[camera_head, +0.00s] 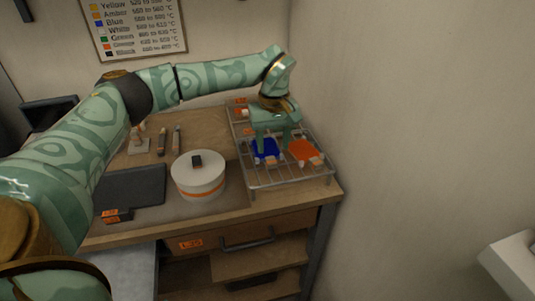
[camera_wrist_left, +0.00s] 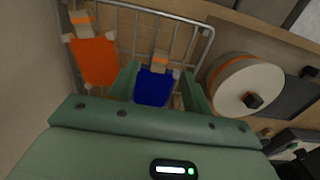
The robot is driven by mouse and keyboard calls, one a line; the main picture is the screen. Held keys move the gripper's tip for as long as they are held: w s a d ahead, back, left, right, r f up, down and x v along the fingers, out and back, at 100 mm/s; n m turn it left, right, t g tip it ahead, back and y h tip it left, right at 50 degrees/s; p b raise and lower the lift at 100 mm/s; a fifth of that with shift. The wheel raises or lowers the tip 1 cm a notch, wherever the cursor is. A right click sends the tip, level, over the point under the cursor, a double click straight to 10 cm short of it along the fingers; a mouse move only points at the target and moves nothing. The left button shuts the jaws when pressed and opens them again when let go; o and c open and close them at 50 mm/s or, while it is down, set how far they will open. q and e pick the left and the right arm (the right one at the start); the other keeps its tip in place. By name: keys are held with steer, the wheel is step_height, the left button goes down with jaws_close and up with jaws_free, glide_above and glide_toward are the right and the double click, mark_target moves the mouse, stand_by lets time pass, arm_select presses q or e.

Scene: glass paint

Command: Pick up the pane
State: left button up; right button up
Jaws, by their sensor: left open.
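A blue pane (camera_head: 266,150) and an orange pane (camera_head: 304,150) sit side by side on the wire rack (camera_head: 277,183) at the right of the workbench. My left gripper (camera_head: 272,144) is open, pointing down at the rack close over the blue pane. In the left wrist view the blue pane (camera_wrist_left: 153,88) shows between the two spread fingers of the gripper (camera_wrist_left: 160,88), with no clear contact. The orange pane (camera_wrist_left: 96,62) lies outside the fingers, to the left there. The gripper hides part of the rack. My right gripper is out of view.
A round white pot (camera_head: 198,181) with a dark knob and an orange band stands left of the rack. A dark slab (camera_head: 133,186) and small tools (camera_head: 162,141) lie farther left. A wall (camera_head: 400,130) rises close on the right. Small tagged blocks sit by the panes.

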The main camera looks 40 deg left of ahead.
mark_target(272, 163)
arm_select(q)
steer(key=shift+s+f, duration=0.1)
steer(key=shift+f, duration=0.6)
step_height(272, 163, down, 5)
steer(key=shift+r+b, duration=0.2)
steer(key=shift+b, duration=0.65)
steer(key=shift+r, duration=0.1)
steer(key=shift+c, duration=0.9)
jaws_close()
